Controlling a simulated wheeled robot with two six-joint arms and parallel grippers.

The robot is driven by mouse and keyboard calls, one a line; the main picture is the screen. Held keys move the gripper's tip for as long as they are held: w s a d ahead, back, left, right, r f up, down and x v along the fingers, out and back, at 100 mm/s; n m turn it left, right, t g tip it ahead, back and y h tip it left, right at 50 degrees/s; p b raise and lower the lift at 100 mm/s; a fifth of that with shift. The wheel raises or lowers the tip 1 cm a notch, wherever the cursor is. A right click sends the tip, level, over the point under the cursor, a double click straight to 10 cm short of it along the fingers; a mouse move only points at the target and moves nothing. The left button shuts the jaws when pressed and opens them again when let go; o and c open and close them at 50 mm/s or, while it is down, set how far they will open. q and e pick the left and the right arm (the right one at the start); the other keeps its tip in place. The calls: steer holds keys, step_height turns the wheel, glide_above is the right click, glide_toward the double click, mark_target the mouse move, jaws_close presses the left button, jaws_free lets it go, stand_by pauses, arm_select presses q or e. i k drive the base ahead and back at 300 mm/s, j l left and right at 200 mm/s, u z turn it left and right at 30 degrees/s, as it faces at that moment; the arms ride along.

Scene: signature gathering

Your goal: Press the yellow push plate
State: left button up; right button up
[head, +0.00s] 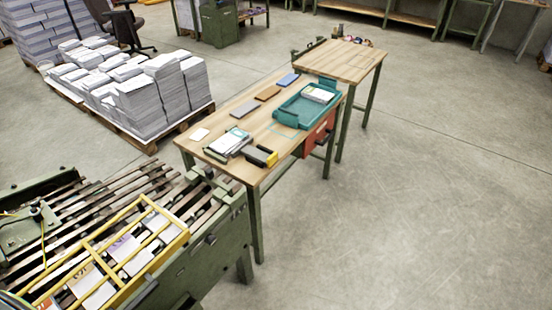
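Two yellow things show in the head view, and I cannot tell for certain whether either is the push plate. One is a small yellow and black block (260,157) on the near right edge of the wooden table (232,173). The other is a yellow frame (179,240) with several compartments, lying over the slats of the green machine (222,240) at the lower left. Printed sheets (122,248) lie in its compartments. Neither of my grippers is in view.
The table holds a teal tray (285,116), a bundle of papers (230,141) and several flat coloured pads. A second wooden table (338,62) stands behind. Paper stacks (150,100) on a pallet stand to the left. The floor (430,190) on the right is clear.

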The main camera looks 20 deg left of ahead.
mark_target(269, 160)
steer(key=i+l, duration=0.15)
steer(key=l, duration=0.25)
steer(key=i+l, duration=0.15)
steer(key=l, duration=0.25)
steer(key=i+l+u, duration=0.1)
steer(key=l, duration=0.3)
steer(key=i+l, duration=0.2)
steer(key=l, duration=0.25)
steer(key=i+l+u, duration=0.1)
steer(key=l, duration=0.3)
steer(key=i, duration=0.05)
